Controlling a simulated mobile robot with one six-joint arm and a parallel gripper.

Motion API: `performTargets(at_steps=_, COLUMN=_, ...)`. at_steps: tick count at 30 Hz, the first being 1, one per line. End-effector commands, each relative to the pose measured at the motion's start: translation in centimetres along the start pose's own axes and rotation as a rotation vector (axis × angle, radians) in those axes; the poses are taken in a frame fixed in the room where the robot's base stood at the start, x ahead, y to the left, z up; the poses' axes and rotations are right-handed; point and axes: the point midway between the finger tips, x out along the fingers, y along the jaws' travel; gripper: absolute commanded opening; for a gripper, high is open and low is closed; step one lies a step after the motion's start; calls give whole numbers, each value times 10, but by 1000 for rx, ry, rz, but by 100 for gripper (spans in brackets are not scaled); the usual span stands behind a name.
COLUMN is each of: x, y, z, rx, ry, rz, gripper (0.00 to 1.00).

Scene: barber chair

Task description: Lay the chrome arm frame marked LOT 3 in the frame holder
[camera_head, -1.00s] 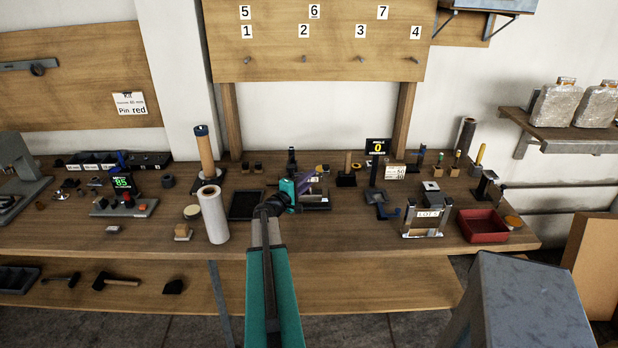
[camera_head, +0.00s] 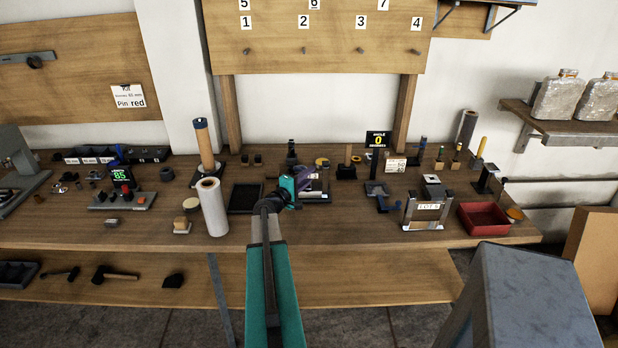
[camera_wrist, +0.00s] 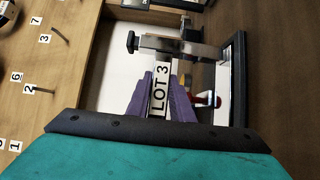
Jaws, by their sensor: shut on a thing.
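My gripper (camera_wrist: 163,100) has purple fingers, shut on the chrome arm frame marked LOT 3 (camera_wrist: 161,88). The tag lies between the fingers, and a chrome bar crosses just beyond the fingertips. In the head view my gripper (camera_head: 308,184) is over the middle of the bench, with its turquoise wrist hiding part of what it holds. A dark-edged base with a pale face (camera_wrist: 236,78) is close beside the chrome piece in the wrist view. I cannot tell whether this is the frame holder, or whether the frame touches it.
Another chrome frame (camera_head: 410,217) with an unclear LOT tag stands at the right, beside a red tray (camera_head: 483,233). A black tray (camera_head: 244,210) and a white roll (camera_head: 212,207) are left of my gripper. An angle display (camera_head: 377,139) reading 0 stands behind.

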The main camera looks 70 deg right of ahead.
Motion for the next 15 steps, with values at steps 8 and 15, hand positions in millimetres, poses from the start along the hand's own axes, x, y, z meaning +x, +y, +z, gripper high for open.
performTargets(at_steps=8, x=0, y=2, z=0, rx=-1, ry=0, rz=3, gripper=0)
performTargets(at_steps=15, x=0, y=2, z=0, rx=-1, ry=0, rz=2, gripper=40)
